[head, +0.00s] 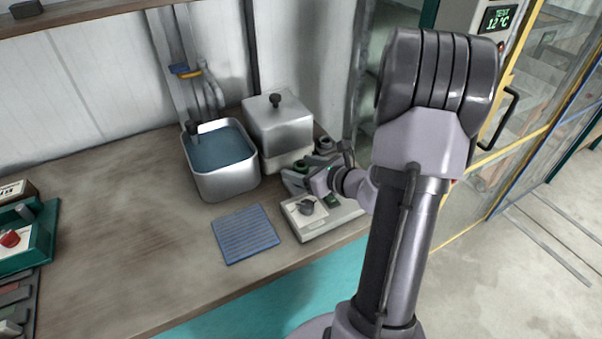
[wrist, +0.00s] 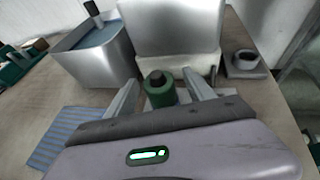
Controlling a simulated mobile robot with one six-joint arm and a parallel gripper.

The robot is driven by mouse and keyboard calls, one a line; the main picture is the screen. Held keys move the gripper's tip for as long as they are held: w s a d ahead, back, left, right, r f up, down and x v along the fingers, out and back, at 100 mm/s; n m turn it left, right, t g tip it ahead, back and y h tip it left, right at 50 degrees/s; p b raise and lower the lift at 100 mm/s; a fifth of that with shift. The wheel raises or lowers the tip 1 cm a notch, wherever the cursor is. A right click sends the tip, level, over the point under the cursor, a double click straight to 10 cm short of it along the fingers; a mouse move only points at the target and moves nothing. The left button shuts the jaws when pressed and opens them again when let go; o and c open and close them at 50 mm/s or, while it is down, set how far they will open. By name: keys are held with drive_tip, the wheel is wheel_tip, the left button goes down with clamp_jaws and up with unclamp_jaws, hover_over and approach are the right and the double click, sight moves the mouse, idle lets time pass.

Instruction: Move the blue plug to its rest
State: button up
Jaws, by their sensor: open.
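I cannot make out a blue plug in either view. My gripper (head: 302,176) is open, low over the right part of the bench; it also shows in the wrist view (wrist: 162,84). A dark green cylinder with a dark top (wrist: 160,94) stands between its spread fingers, with a gap visible on each side. I cannot tell whether it is the plug or a holder. A small grey block with a dark round top (wrist: 246,63) stands to the right; I cannot tell whether it is the rest.
A steel bath of bluish liquid (head: 228,184) and a lidded steel box (head: 279,124) stand behind. A blue ribbed mat (head: 246,234) lies left of a pale control box with a dial (head: 300,222). The bench (head: 120,200) is clear at middle left.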

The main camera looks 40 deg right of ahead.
clamp_jaws()
